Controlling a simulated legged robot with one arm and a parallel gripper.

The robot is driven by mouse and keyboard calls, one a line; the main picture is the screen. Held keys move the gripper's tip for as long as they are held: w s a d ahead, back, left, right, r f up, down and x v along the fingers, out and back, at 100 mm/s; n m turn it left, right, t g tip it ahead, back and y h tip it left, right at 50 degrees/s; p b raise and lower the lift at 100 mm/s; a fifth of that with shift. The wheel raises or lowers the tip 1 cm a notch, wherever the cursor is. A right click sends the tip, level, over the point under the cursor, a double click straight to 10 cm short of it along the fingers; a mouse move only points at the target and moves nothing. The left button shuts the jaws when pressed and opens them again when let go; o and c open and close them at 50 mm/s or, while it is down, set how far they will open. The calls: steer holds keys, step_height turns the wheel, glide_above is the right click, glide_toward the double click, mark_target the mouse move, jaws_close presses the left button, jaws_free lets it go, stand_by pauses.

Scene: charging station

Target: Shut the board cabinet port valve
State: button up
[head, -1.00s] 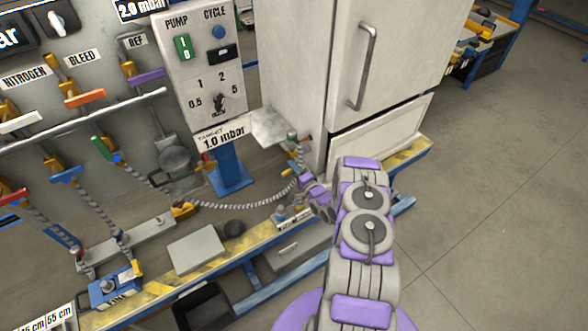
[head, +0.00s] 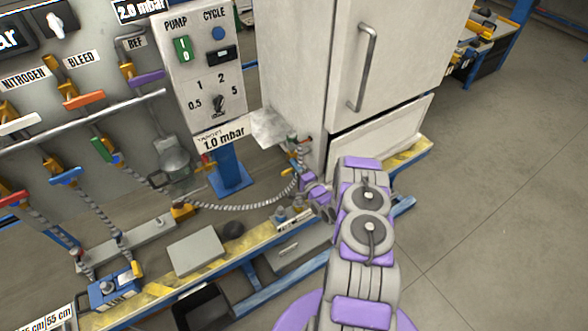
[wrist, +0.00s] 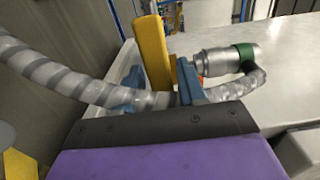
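No legible label names the board cabinet port valve. Among the board's valves, the green-handled one (head: 103,149) has a ribbed hose (head: 240,206) running from its area toward the white cabinet. A fitting with small coloured handles (head: 294,150) stands by the cabinet's lower left edge. My gripper (head: 314,192) is just below and right of this fitting, away from the board. In the wrist view, a yellow upright piece (wrist: 153,52) stands close to blue pieces ahead of my purple wrist. A metal coupling with a green collar (wrist: 243,56) lies beyond. The hose partly hides the jaw area.
The white cabinet (head: 310,70) stands behind my arm. A pump control panel (head: 205,70) is left of it. A yellow-black striped bench edge (head: 160,285) carries a grey box (head: 196,250) and a blue device (head: 113,288). Open floor (head: 500,200) lies to the right.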

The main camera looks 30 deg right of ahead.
steer(key=shift+o, duration=0.6)
steer(key=shift+s, duration=0.1)
steer(key=shift+s+a, duration=0.1)
steer(key=shift+s, duration=0.1)
steer(key=s+p, duration=0.2)
steer(key=s, duration=1.4)
steer(key=shift+s+d+p, duration=0.4)
steer(key=shift+d, duration=0.05)
steer(key=shift+w, duration=0.1)
